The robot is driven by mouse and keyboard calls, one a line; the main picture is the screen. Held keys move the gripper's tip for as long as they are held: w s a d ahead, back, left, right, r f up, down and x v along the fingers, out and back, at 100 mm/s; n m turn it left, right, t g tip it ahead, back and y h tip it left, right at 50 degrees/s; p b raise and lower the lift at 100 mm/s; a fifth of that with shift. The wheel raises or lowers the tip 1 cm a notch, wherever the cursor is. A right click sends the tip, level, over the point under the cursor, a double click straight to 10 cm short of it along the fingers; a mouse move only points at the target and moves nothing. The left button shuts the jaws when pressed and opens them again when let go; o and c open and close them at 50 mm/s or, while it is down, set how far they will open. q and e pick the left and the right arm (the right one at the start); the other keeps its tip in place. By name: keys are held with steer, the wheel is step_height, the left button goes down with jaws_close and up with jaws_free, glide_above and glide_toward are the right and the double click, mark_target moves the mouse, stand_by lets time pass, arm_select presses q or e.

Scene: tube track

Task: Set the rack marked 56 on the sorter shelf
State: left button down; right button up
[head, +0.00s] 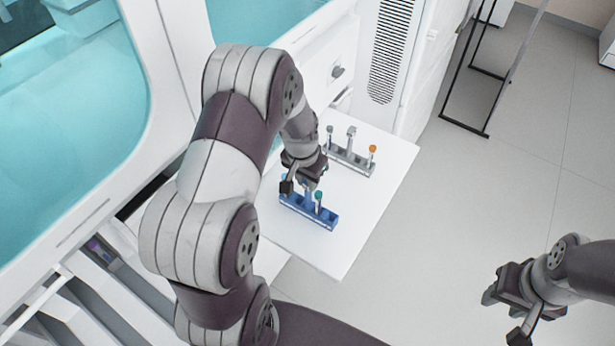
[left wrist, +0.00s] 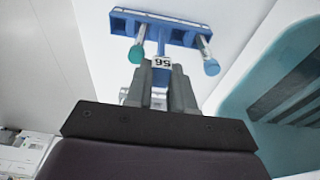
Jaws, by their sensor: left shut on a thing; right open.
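The blue rack (head: 322,217) has a label reading 56 on its upright handle (left wrist: 163,62) in the left wrist view. It carries a green-capped tube (head: 319,197) and a blue-capped tube (left wrist: 136,53). My left gripper (head: 303,187) is shut on the handle from above. The rack is over the white sorter shelf (head: 370,222), near its front edge; I cannot tell whether its base touches the surface. My right gripper (head: 504,314) is open and empty, away from the shelf over the floor.
A grey rack (head: 349,160) with an orange-capped tube (head: 372,150) stands on the shelf behind the blue rack. The shelf's right part is bare. A white machine with teal windows (head: 60,110) borders the left. A black metal frame (head: 465,125) stands on the floor beyond.

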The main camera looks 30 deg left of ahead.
arm_select(q)
steer(key=shift+f, duration=0.25)
steer(key=shift+f, duration=0.25)
steer(key=c, duration=0.9)
jaws_free()
step_height(320, 180, up, 13)
steer(key=s+b, duration=0.1)
steer(key=s, duration=0.1)
steer(key=shift+f, duration=0.2)
steer(key=shift+a, duration=0.1)
